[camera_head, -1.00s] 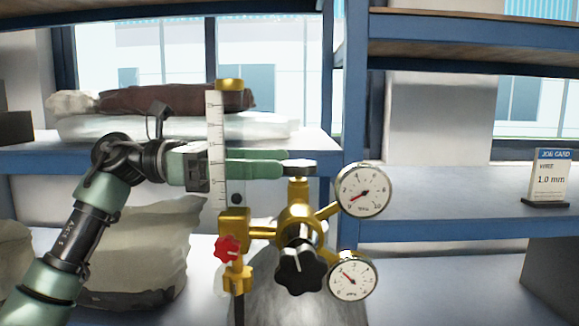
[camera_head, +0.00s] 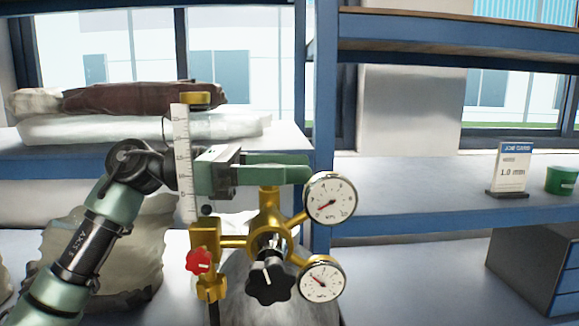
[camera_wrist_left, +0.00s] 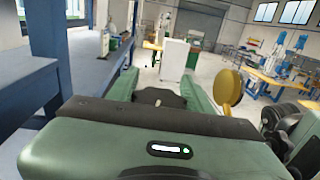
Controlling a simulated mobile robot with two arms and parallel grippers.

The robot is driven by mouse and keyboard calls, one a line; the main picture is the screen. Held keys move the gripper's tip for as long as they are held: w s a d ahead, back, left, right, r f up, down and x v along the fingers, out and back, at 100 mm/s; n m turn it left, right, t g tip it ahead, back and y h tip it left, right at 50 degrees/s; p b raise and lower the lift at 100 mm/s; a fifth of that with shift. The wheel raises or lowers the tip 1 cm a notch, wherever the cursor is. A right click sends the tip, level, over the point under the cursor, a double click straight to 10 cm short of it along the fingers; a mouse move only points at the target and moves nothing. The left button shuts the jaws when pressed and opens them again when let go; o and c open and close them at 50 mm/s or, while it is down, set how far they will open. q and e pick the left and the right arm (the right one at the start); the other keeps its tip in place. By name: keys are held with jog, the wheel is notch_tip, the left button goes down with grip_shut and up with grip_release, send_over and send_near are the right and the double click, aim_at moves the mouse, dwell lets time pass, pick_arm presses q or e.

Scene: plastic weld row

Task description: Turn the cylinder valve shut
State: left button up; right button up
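The brass cylinder valve (camera_head: 270,205) stands upright in the middle of the head view, on top of a grey cylinder. Its handwheel is hidden behind my left gripper's fingers in the head view. In the left wrist view a dark flat wheel (camera_wrist_left: 160,97) shows between the two green fingers. My left gripper (camera_head: 300,172) comes in level from the left, at the valve's top. It also shows in the left wrist view (camera_wrist_left: 158,88), its fingers wide apart on either side of the wheel. Whether they touch it I cannot tell. My right gripper is not in view.
Two round gauges (camera_head: 330,198) (camera_head: 322,278), a black knob (camera_head: 270,283) and a red knob (camera_head: 198,261) sit around the valve. A flowmeter tube (camera_head: 182,160) stands close left of my gripper. A blue shelf post (camera_head: 322,110) rises just behind.

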pick_arm(q)
jog(key=c, duration=0.5)
jog(key=m+g, duration=0.1)
jog(key=g+p, duration=0.1)
jog(key=m+g, duration=0.1)
jog(key=g, duration=0.1)
jog(key=shift+s+r+m+y+p, duration=0.2)
jog(key=shift+s+m+y+p, duration=0.1)
jog(key=shift+y+p, duration=0.1)
jog(key=shift+s+a+m+g+y+p, duration=0.15)
jog(key=shift+m+g+y+p, duration=0.35)
jog(key=shift+g, duration=0.6)
jog(key=shift+s+f+m+g, duration=0.15)
jog(key=shift+m+g, duration=0.25)
jog(key=shift+m, duration=0.1)
jog(key=o, duration=1.4)
jog(key=shift+c, duration=0.2)
